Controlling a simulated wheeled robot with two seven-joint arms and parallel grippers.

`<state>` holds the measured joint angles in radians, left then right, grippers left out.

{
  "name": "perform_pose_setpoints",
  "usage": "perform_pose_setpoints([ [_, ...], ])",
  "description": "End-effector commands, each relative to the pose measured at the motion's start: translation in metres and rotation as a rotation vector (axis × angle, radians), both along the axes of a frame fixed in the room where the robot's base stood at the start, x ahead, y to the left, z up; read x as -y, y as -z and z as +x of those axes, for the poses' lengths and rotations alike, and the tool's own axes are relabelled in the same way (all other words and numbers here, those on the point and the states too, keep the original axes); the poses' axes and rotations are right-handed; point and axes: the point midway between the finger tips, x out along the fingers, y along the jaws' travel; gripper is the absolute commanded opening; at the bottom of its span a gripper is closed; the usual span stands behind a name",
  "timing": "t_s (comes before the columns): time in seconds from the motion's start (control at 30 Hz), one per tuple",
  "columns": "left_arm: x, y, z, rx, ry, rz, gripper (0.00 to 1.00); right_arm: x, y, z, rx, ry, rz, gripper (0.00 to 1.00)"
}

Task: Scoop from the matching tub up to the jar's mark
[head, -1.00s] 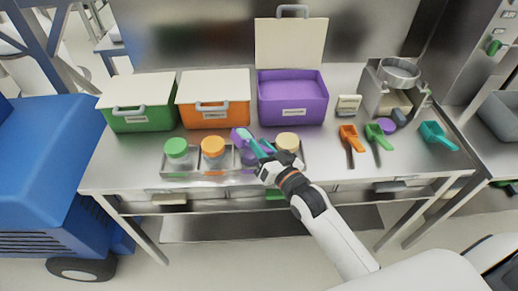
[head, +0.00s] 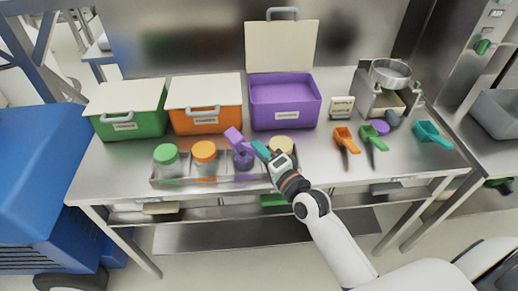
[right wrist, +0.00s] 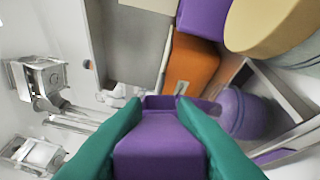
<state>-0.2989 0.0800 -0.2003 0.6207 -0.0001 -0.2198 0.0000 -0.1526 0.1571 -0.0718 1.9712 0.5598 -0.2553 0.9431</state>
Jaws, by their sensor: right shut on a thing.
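My right gripper (head: 260,150), with teal fingers, is shut on a purple scoop (head: 236,140). The scoop is tilted above the open purple jar (head: 243,158), which stands in the tray. In the right wrist view the scoop (right wrist: 160,145) sits between the fingers, and the purple jar (right wrist: 245,113) is to its right. The scoop's contents and the jar's mark cannot be made out. The purple tub (head: 285,118) stands behind with its lid (head: 281,46) raised. My left gripper is not in view.
A metal tray (head: 221,180) also holds a green-lidded jar (head: 166,158), an orange-lidded jar (head: 204,158) and a cream-lidded jar (head: 281,146). Green (head: 125,122) and orange (head: 204,117) tubs are closed. Orange (head: 343,136), green (head: 371,139) and teal (head: 430,131) scoops lie right.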

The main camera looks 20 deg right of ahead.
Motion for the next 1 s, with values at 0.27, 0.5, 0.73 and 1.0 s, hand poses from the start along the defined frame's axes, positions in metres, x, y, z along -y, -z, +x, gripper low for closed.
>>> perform_pose_setpoints([
  [0.27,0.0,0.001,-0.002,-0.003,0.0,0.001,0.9,0.0,0.0,0.0,0.003,0.0,-0.01,0.05],
  [0.5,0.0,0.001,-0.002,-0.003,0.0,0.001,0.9,-0.001,0.0,0.0,0.004,0.0,-0.013,0.05],
  [0.73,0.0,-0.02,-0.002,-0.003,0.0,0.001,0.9,0.0,-0.015,0.0,0.045,-0.001,-0.197,0.05],
  [1.0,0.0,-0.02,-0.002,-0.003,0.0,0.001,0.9,-0.001,-0.014,0.0,0.053,0.0,-0.228,0.05],
])
